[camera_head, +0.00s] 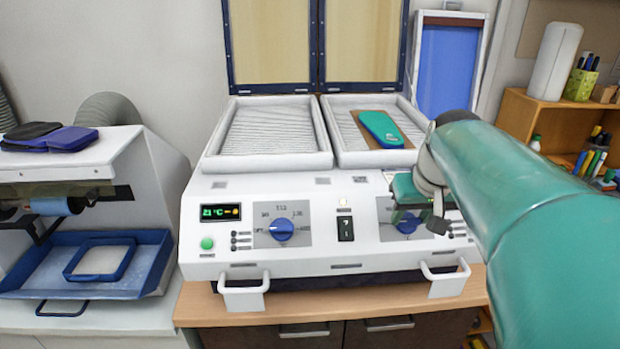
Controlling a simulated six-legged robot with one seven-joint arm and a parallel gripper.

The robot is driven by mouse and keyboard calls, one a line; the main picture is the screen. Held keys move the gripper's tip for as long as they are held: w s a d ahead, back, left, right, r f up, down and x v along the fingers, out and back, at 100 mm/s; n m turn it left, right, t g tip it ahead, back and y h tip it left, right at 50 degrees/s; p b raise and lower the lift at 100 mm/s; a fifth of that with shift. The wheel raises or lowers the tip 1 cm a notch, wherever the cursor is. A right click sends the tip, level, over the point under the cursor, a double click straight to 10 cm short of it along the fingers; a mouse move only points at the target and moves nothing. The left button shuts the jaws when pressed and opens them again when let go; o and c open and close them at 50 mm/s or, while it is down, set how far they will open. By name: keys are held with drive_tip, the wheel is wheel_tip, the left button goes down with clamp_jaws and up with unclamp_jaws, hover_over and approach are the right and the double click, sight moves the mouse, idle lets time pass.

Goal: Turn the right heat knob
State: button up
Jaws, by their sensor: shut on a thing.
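The right heat knob (407,222) is a blue dial on the right of the white machine's sloping front panel. My gripper (416,220) comes in from the right and is shut on this knob, hiding part of it and of its printed scale. The left heat knob (281,229) is a matching blue dial with a scale around it. A black rocker switch (345,229) sits between the knobs, with a lit lamp (344,203) above it. The display (221,212) at the left reads about 21 °C.
The machine's right tray (341,140) holds a teal insole (381,128) on a brown piece; the left tray (268,160) is empty. Two white handles (243,296) project in front. A blue tray (150,265) stands at the left and a wooden shelf (518,112) at the right.

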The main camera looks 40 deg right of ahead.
drive_tip(key=m, duration=0.2)
drive_tip(key=m+y, duration=0.1)
drive_tip(key=m, duration=0.1)
drive_tip(key=shift+s+d+t, duration=0.15)
drive_tip(key=shift+d+t, duration=0.05)
drive_tip(key=shift+t, duration=0.2)
drive_tip(key=m, duration=0.2)
drive_tip(key=m+t, duration=0.1)
drive_tip(key=m, duration=0.1)
drive_tip(key=shift+s+d+y, duration=0.1)
drive_tip(key=shift+s+y, duration=0.1)
drive_tip(key=shift+y, duration=0.2)
drive_tip(key=m+t, duration=0.1)
drive_tip(key=m, duration=0.1)
drive_tip(key=m+t, duration=0.1)
drive_tip(key=m, duration=0.1)
drive_tip(key=shift+s+f, duration=0.15)
drive_tip(key=shift+s, duration=0.05)
drive_tip(key=shift+s+f+m+t, duration=0.1)
drive_tip(key=shift+m+t, duration=0.2)
drive_tip(key=shift+m, duration=0.75)
drive_tip(key=shift+f+m+t, duration=0.1)
drive_tip(key=shift+m+t, duration=0.2)
drive_tip(key=shift+m, duration=0.75)
drive_tip(key=o, duration=1)
drive_tip(key=shift+s+r, duration=0.1)
